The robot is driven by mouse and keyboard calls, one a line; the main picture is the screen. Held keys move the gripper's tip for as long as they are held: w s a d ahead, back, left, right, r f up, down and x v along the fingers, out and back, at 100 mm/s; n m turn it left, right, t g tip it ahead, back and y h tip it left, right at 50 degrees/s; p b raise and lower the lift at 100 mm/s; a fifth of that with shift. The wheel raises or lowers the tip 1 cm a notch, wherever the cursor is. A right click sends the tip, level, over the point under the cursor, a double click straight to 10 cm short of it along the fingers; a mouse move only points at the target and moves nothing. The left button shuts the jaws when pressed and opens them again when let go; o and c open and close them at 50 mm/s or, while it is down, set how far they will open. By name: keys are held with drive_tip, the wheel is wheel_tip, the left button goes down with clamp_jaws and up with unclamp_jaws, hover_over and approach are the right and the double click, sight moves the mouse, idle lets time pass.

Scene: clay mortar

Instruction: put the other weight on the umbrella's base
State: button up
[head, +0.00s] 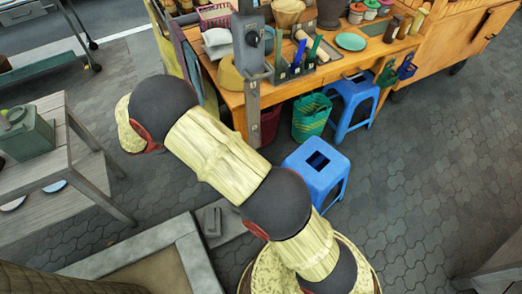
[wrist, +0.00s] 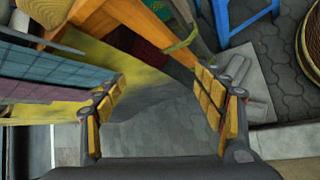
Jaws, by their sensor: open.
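My gripper (wrist: 161,82) is open in the wrist view, with its yellow-padded fingers wide apart and nothing between them. Beyond them are a yellow panel and grey floor. A grey slab-like piece with raised ridges (wrist: 256,92) lies on the paving just right of the right finger. A grey block on a slab (head: 212,221) lies on the floor below my arm in the head view. I cannot tell for sure whether these are a weight or the umbrella's base. No umbrella canopy is recognisable.
A wooden worktable (head: 345,63) with tools and pots stands at the back. Blue stools (head: 318,167) and a green basket (head: 311,118) are by it. A grey slatted table (head: 60,165) stands left, and a low-walled box (head: 192,247) is in front.

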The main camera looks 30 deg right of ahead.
drive_tip(key=s+d+r+m+g+y, duration=0.15)
drive_tip(key=s+d+r+m, duration=0.3)
drive_tip(key=s+r, duration=0.55)
drive_tip(key=s+d+r+m+y, duration=0.25)
drive_tip(key=s+d+r, duration=0.25)
drive_tip(key=r, duration=0.8)
drive_tip(key=s+r+m+t+y, duration=0.1)
drive_tip(key=s+r+m+y, duration=0.1)
drive_tip(key=s, duration=0.9)
drive_tip(key=s+r+m+t+y, duration=0.2)
drive_tip(key=s+r+m, duration=0.2)
drive_tip(key=s, duration=0.7)
drive_tip(key=shift+s+r+m, duration=0.25)
drive_tip(key=shift+r+m, duration=0.15)
drive_tip(key=shift+r, duration=0.55)
drive_tip(key=shift+t, duration=0.25)
wheel_tip(320, 180, up, 3)
drive_tip(key=p, duration=0.3)
